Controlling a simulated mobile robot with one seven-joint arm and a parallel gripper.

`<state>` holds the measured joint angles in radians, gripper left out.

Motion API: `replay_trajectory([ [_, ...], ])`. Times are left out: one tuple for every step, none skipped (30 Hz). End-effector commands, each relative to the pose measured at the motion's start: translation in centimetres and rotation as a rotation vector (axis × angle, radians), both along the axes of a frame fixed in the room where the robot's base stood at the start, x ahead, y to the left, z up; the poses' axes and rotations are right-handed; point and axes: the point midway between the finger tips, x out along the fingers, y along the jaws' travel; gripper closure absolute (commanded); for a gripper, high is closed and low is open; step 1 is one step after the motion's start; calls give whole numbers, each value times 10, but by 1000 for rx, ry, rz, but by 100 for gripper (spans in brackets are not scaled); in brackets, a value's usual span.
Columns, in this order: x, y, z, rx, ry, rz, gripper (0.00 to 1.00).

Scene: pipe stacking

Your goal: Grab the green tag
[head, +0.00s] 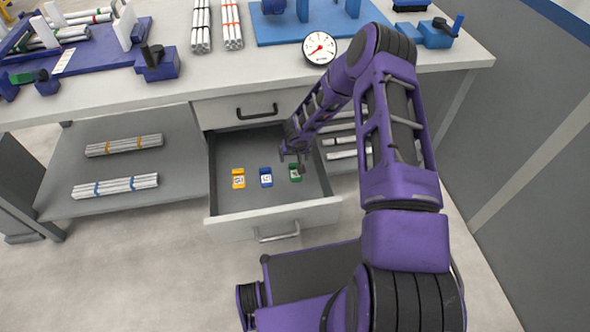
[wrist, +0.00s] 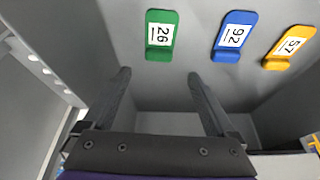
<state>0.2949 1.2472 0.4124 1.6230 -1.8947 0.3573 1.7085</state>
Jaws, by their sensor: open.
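The green tag (head: 295,173) lies on the floor of the open drawer (head: 222,218), the rightmost of three tags in the head view. In the wrist view the green tag (wrist: 160,35) is upper centre, with a white label reading 26. My gripper (head: 291,157) is inside the drawer just beyond the tag. In the wrist view my gripper (wrist: 158,80) is open and empty, its two fingers pointing toward the tag. The tag lies ahead of the fingertips, roughly between their lines, and is not between the fingers.
The blue tag (head: 266,177) and orange tag (head: 238,179) lie left of the green one, with free drawer floor between. Drawer walls surround them. A closed drawer (head: 225,111) and the workbench top (head: 270,75) are above. Pipe bundles (head: 115,186) lie on the shelf at left.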

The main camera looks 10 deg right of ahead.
Motion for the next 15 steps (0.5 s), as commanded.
replay_trajectory([
  [1, 0, -3, 1, 1, 0, 9],
  [1, 0, -4, 1, 1, 0, 9],
  [2, 0, -7, 1, 1, 0, 9],
  [2, 0, -10, 1, 1, 0, 9],
  [2, 0, -13, 1, 1, 0, 9],
  [3, -1, -20, 1, 2, 1, 9],
  [4, -1, -25, 0, 2, 2, 9],
  [5, -2, -30, 0, 2, 2, 9],
  [6, -2, -36, -1, 2, 2, 9],
  [8, -2, -40, 0, 1, 1, 9],
  [10, -3, -43, 0, 0, 1, 9],
  [12, -3, -47, 0, 1, 0, 9],
  [13, -3, -49, 0, 0, -1, 9],
  [14, -3, -51, 0, 0, 0, 9],
  [14, -3, -52, 1, 0, 0, 9],
])
